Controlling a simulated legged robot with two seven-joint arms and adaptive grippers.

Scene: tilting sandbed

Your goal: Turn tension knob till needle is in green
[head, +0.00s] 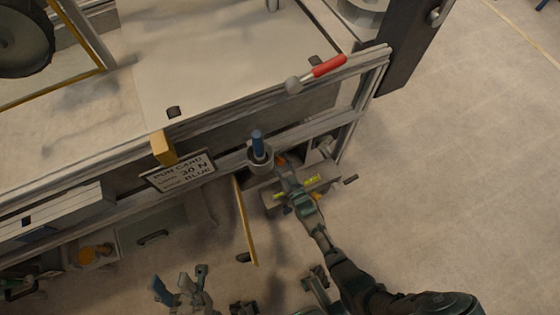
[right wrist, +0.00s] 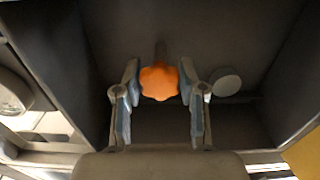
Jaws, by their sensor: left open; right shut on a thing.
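The orange lobed knob (right wrist: 159,82) sits between the two fingers of my right gripper (right wrist: 160,100) in the right wrist view. The gripper is shut on it. In the head view my right gripper (head: 284,168) reaches the front of the bench, with a small orange patch of the knob (head: 281,160) showing at its tip. A pale round dial (right wrist: 10,92) is cut off at the left edge of the right wrist view; I cannot make out a needle or a green zone. My left gripper (head: 180,287) is open and empty, low in the head view.
A blue-handled part (head: 257,144) stands beside my right gripper. A red-handled lever (head: 328,67) lies along the bench rail. The floor (head: 470,170) at right is clear.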

